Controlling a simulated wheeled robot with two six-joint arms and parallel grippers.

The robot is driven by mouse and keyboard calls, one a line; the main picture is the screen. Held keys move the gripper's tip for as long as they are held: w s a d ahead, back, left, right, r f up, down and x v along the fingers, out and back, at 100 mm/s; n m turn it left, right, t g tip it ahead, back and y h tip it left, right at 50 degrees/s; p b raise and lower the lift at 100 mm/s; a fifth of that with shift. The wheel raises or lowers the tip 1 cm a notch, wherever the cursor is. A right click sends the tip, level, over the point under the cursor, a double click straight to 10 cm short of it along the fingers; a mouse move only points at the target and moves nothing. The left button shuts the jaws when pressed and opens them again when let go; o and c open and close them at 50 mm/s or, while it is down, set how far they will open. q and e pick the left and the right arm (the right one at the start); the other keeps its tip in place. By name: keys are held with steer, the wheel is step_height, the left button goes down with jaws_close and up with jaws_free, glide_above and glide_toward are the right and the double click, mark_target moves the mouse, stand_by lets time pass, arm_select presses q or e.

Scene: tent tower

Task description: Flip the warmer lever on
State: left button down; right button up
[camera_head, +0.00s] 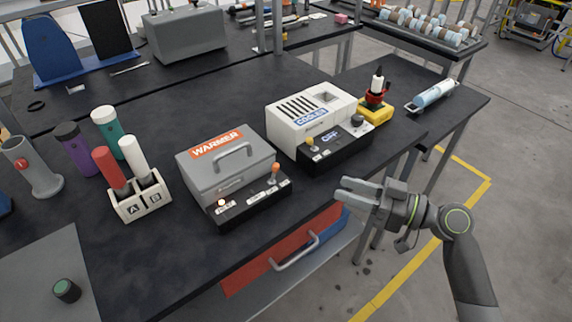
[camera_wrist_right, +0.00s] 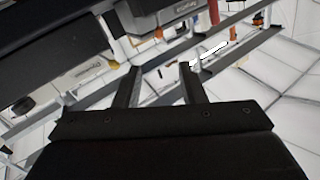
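The warmer (camera_head: 228,165) is a grey box with a handle and an orange WARMER label, standing on the black table. Its black front panel (camera_head: 250,204) carries a lever with an orange knob (camera_head: 275,168) standing up at the right end. My left gripper is not in view.
A white cooler (camera_head: 310,112) with its own black panel stands right of the warmer. A white two-slot holder (camera_head: 143,197) with red and white tubes stands to the left. Below the table edge is a red and blue drawer (camera_head: 285,255) with a handle.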

mark_target(283, 181)
steer(key=p+x, duration=0.4)
steer(key=x, duration=1)
steer(key=shift+d+r, duration=0.1)
steer(key=shift+w+a, duration=0.35)
steer(key=shift+a, duration=0.25)
steer(key=shift+c, duration=0.4)
jaws_close()
